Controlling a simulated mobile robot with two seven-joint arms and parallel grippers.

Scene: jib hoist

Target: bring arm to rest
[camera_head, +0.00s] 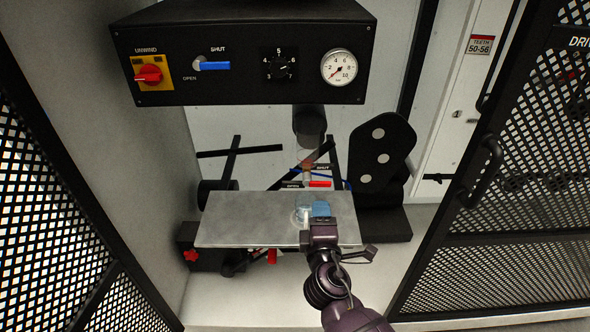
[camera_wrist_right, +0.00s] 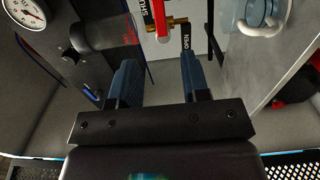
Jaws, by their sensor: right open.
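My right arm comes in from the bottom of the head view, and its gripper (camera_head: 318,210) is over the grey metal plate (camera_head: 245,222). In the right wrist view the two blue fingers of the gripper (camera_wrist_right: 160,78) stand apart with nothing between them. A red-handled valve (camera_head: 320,184), with SHUT and OPEN labels, is just beyond the fingers. In the wrist view the red handle (camera_wrist_right: 159,20) shows ahead of the gap, apart from the fingers. A clear object (camera_head: 302,212) is beside the fingers on the plate. My left gripper is not in view.
A black control box (camera_head: 210,92) overhangs the plate, with a red knob (camera_head: 148,74), blue lever (camera_head: 212,66) and gauge (camera_head: 339,67). A black plate with grey discs (camera_head: 380,150) stands at right. Mesh doors (camera_head: 520,200) flank both sides.

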